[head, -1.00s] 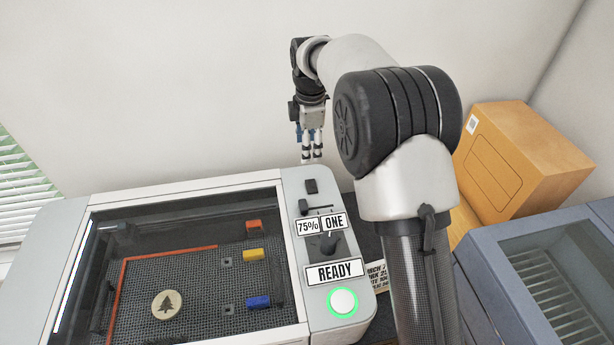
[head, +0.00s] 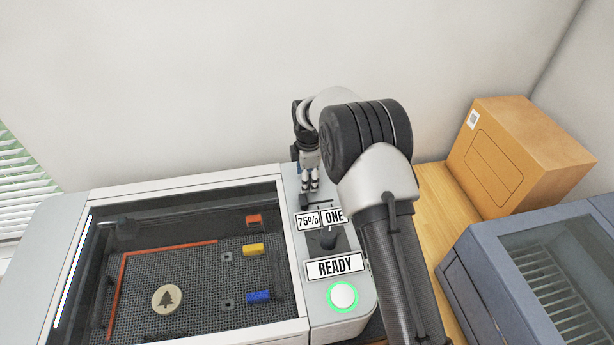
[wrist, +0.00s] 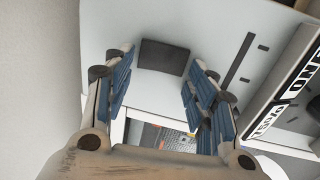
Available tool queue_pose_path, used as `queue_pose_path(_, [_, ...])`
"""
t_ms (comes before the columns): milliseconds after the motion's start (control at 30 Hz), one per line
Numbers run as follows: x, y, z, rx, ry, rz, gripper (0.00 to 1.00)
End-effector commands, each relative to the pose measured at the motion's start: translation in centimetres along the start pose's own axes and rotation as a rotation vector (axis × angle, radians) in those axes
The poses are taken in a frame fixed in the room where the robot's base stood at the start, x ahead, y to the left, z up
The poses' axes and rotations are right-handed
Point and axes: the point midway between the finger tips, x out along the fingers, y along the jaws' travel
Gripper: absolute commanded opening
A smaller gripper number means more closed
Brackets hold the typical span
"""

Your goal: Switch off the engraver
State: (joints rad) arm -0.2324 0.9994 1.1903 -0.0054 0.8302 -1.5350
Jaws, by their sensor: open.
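The engraver (head: 315,298) is a light grey machine with a dark glass lid. Its control strip runs down the right side, with labels 75%, ONE and READY (head: 338,267), a knob (head: 328,240) and a white button with a lit green ring (head: 342,296). My gripper (head: 310,186) is open above the back end of this strip. In the wrist view a dark rocker-like switch (wrist: 164,57) lies between and beyond the open fingers (wrist: 160,80); I see no contact.
Under the lid (head: 190,270) lie a round wooden disc with a tree mark (head: 166,299) and small red, yellow and blue blocks. A cardboard box (head: 525,155) and a blue-grey machine (head: 530,270) stand to the right. A wall is behind the engraver.

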Motion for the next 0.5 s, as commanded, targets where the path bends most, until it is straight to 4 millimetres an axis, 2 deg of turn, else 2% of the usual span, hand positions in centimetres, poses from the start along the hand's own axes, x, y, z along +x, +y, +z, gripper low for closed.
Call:
queue_pose_path(267, [0.14, 0.01, 0.00, 0.000, 0.000, 0.000, 0.52])
queue_pose_path(500, [0.12, 0.01, 0.00, 0.000, 0.000, 0.000, 0.36])
